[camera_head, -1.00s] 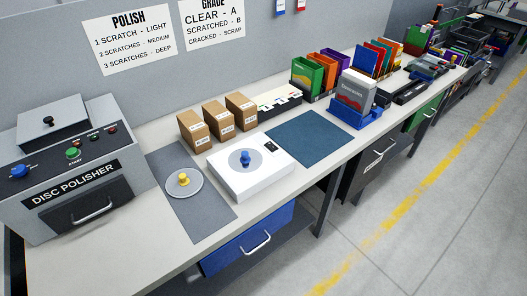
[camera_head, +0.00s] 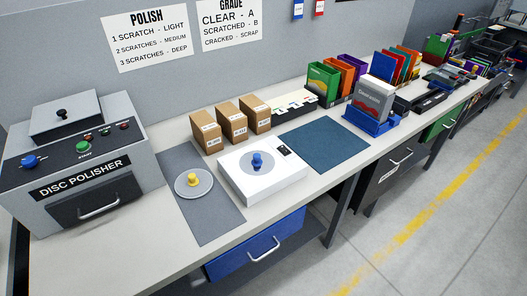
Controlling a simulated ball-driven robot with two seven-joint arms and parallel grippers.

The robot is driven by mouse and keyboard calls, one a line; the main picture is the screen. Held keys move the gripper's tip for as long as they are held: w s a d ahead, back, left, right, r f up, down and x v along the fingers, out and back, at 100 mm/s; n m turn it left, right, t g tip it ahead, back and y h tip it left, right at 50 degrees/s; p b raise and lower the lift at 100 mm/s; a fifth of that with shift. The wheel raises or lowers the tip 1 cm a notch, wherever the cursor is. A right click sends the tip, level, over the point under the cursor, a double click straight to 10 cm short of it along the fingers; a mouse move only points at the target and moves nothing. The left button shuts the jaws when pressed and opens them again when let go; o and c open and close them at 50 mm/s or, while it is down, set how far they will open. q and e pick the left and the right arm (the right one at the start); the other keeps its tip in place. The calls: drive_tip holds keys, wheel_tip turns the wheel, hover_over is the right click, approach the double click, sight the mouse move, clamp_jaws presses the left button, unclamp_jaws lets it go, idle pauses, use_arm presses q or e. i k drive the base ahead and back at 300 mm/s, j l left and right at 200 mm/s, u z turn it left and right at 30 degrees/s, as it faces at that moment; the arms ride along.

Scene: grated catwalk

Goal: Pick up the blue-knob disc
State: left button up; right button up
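The blue-knob disc (camera_head: 257,164) is a grey disc with an upright blue knob. It sits on top of a white box-shaped device (camera_head: 288,179) with a small dark panel at its back right corner. A second grey disc with a yellow knob (camera_head: 193,184) lies on the grey mat (camera_head: 206,222) to the left of the white device. Neither of my grippers shows in the head view.
The disc polisher (camera_head: 75,165) stands at the left end of the bench. Small cardboard boxes (camera_head: 232,124) stand behind the white device. A bare blue mat (camera_head: 325,144) lies to its right, with a blue holder (camera_head: 372,122) beyond. The bench's front strip is clear.

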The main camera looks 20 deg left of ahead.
sight(255, 164)
drive_tip(key=u, duration=3.15)
drive_tip(key=i+l+z, duration=0.1)
drive_tip(key=i+l, duration=0.25)
drive_tip(key=i, duration=0.15)
drive_tip(key=z, duration=1.95)
